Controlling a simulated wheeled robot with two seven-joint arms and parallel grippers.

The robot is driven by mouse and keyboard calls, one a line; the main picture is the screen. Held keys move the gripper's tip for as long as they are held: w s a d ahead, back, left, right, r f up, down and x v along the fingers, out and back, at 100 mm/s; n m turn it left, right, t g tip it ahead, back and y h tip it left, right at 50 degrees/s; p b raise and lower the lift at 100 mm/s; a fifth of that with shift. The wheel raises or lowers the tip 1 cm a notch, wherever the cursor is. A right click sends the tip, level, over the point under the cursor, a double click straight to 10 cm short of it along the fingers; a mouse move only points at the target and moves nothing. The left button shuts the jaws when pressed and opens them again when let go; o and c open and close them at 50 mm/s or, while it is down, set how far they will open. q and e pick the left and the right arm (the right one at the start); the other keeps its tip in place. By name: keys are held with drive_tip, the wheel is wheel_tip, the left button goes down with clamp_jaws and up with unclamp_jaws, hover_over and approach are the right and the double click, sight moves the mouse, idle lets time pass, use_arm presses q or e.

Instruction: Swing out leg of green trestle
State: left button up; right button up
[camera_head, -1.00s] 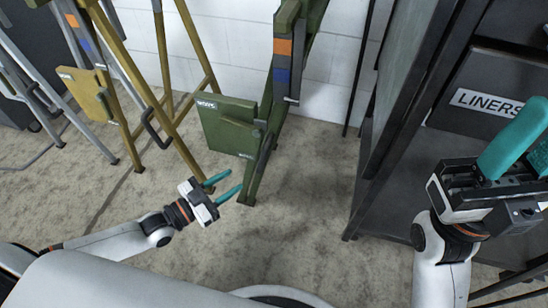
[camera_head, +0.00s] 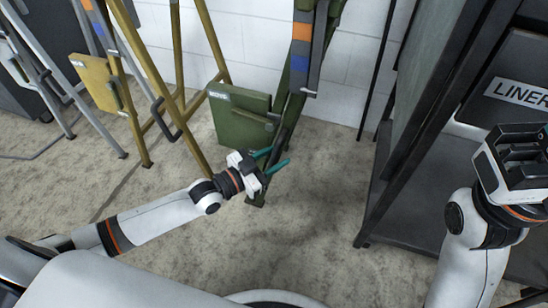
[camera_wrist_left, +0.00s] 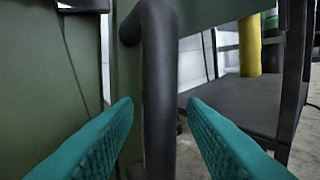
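The green trestle (camera_head: 291,107) stands folded against the white wall in the head view, with a green panel (camera_head: 238,118) low on its left side. In the left wrist view, a dark bar handle (camera_wrist_left: 158,90) runs upright in front of the green surface (camera_wrist_left: 45,95). My left gripper (camera_head: 273,160) is at the trestle's lower part. Its teal fingers are open, one on each side of the bar, with gaps visible; I cannot tell whether the bar is fully between the tips. My right gripper (camera_head: 523,150) is at the right edge, its fingers not clearly visible.
A yellow trestle (camera_head: 152,80) and a grey one (camera_head: 45,75) stand to the left. A dark shelf (camera_head: 397,190) with a bin labelled LINERS (camera_head: 525,92) stands at the right. The concrete floor (camera_head: 310,215) in the middle is clear.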

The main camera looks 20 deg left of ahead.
use_arm(q)
clamp_jaws()
drive_tip(key=d+n+t+h, duration=0.1)
drive_tip(key=d+n, duration=0.3)
drive_tip(key=d, duration=1.1)
drive_tip(key=shift+s+d+n+t, duration=0.25)
drive_tip(key=shift+s+n+t, duration=0.15)
drive_tip(key=shift+t, duration=0.4)
drive_tip(key=shift+r, duration=0.1)
drive_tip(key=shift+c, duration=1.1)
unclamp_jaws()
drive_tip(key=shift+d, duration=0.15)
drive_tip(key=shift+o, duration=1.1)
drive_tip(key=shift+w, duration=0.1)
